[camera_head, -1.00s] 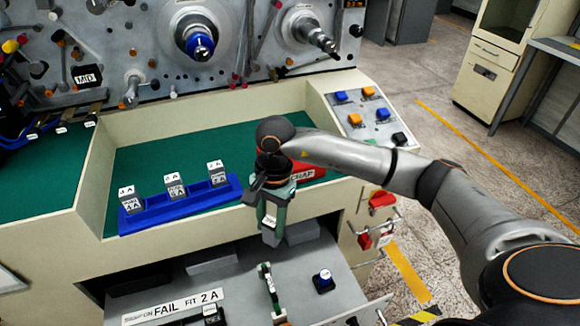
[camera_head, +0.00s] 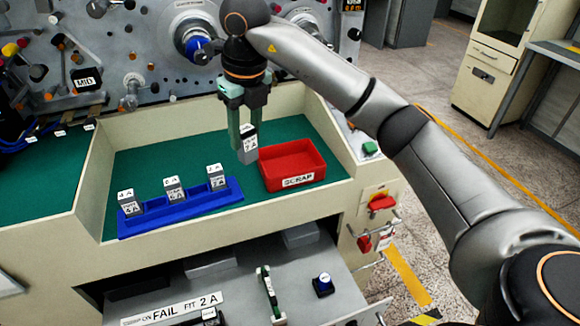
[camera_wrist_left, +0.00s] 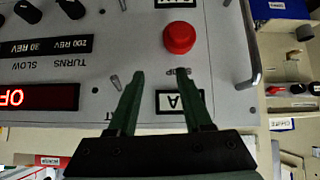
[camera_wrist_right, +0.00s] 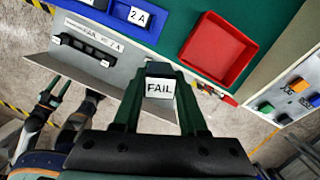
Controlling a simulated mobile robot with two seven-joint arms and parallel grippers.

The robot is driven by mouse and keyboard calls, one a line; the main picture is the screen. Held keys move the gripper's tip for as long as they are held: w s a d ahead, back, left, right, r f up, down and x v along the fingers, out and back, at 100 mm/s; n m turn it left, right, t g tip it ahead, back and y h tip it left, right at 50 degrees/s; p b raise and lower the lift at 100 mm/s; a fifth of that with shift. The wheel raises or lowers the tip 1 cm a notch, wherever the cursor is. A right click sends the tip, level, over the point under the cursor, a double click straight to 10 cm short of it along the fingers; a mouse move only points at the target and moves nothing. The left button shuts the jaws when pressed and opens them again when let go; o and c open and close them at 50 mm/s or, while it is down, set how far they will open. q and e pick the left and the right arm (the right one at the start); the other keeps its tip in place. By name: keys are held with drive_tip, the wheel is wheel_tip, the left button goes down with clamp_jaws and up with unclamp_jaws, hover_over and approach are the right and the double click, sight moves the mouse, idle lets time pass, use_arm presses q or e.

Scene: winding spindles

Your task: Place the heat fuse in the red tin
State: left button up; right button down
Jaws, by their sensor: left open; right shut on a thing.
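The right gripper (camera_head: 244,140) is shut on a small grey block, the heat fuse (camera_head: 247,153). It hangs upright above the green bench top, just left of the back corner of the red tin (camera_head: 290,163). In the right wrist view the fuse (camera_wrist_right: 160,88) sits between the fingertips with a FAIL label showing. The red tin (camera_wrist_right: 219,50) is open, looks empty and bears a SCRAP label. The left gripper (camera_wrist_left: 158,76) is open and empty, in front of a panel with a red button (camera_wrist_left: 179,38).
A blue rack (camera_head: 190,209) holding several labelled grey blocks stands left of the tin. Pale bench walls surround the green surface. The winding machine (camera_head: 130,50) stands behind.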

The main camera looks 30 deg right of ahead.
drive_tip(key=w+d+f+p, duration=0.1)
drive_tip(key=d+f, duration=0.3)
drive_tip(key=w+d+f, duration=0.2)
drive_tip(key=d+f, duration=0.2)
drive_tip(key=w+d+f+p, duration=0.1)
drive_tip(key=d+f, duration=0.3)
drive_tip(key=d, duration=0.1)
drive_tip(key=shift+w+f+p, duration=0.15)
drive_tip(key=shift+w+p, duration=0.15)
drive_tip(key=shift+w, duration=0.05)
drive_tip(key=shift+f, duration=0.3)
drive_tip(key=shift+f, duration=0.15)
drive_tip(key=shift+c, duration=2.2)
unclamp_jaws()
wheel_tip(320, 180, up, 12)
drive_tip(key=s, duration=0.1)
drive_tip(key=shift+s+d+b, duration=0.15)
drive_tip(key=shift+s+b, duration=0.2)
drive_tip(key=shift+b, duration=0.05)
